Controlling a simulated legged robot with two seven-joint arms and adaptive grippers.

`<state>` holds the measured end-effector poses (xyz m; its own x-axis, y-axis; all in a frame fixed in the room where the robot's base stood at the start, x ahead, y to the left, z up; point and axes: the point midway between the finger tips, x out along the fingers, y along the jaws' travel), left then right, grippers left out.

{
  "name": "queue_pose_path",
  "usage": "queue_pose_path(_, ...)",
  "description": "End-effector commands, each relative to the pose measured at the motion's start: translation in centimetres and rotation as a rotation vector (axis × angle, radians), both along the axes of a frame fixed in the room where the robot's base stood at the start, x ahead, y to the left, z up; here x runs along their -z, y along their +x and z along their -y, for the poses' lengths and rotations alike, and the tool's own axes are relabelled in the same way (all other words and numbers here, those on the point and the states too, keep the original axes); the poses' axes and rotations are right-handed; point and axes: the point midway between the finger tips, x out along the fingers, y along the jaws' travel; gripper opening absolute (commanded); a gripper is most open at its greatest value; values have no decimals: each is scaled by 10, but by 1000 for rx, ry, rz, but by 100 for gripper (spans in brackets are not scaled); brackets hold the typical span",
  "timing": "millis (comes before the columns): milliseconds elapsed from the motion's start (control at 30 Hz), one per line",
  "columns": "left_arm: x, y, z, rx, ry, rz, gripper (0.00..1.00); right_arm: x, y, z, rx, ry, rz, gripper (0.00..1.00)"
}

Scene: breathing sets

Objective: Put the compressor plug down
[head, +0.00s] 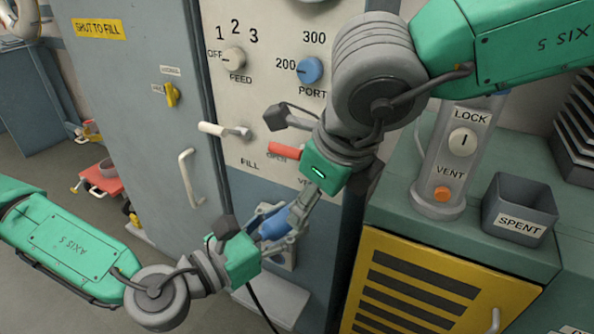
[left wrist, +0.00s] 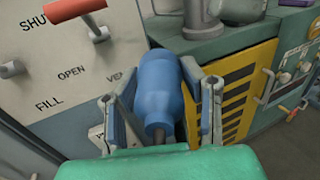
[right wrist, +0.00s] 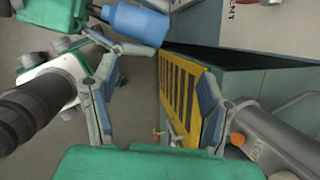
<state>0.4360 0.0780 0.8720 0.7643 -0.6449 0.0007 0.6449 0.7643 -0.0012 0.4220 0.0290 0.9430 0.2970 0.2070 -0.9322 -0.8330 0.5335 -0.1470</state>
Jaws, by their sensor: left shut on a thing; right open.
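The compressor plug (head: 273,226) is blue, with a dark cable trailing down below my left gripper. My left gripper (head: 280,222) is shut on it and holds it in front of the panel's lower part. In the left wrist view the plug (left wrist: 160,92) lies between both fingers, its cable end towards the palm. My right gripper (head: 304,208) is open and close beside the plug in the head view. In the right wrist view the plug (right wrist: 136,22) is beyond the left finger, and nothing sits between the fingers (right wrist: 160,85). Whether the right finger touches the plug is unclear.
The panel (head: 255,170) carries FEED and PORT knobs, a white lever (head: 224,130) and a red-handled lever (head: 284,151). At right a yellow-doored cabinet (head: 365,275) bears the LOCK/VENT column (head: 450,165) and a SPENT bin (head: 518,212). A red stool (head: 100,178) stands at left.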

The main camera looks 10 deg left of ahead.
Motion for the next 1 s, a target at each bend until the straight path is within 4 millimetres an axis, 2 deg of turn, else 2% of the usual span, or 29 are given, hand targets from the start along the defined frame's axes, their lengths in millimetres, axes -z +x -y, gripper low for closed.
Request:
queue_pose_path(33,0,0,0,0,0,0,0,-17,-5,-8,29,39,-20,67)
queue_pose_path(133,0,0,0,0,0,0,0,-39,-14,-19,72,91,-58,67)
queue_pose_path(233,0,0,0,0,0,0,0,-50,-20,-25,92,117,-81,67)
queue_pose_path(333,0,0,0,0,0,0,0,-49,-21,-28,100,126,-90,67)
queue_pose_path(467,0,0,0,0,0,0,0,-35,-18,-33,100,123,-92,67)
queue_pose_path(800,0,0,0,0,-1,1,0,25,-2,-52,100,122,-90,67)
queue_pose_path(1000,0,0,0,0,-1,1,0,49,4,-59,98,124,-88,67)
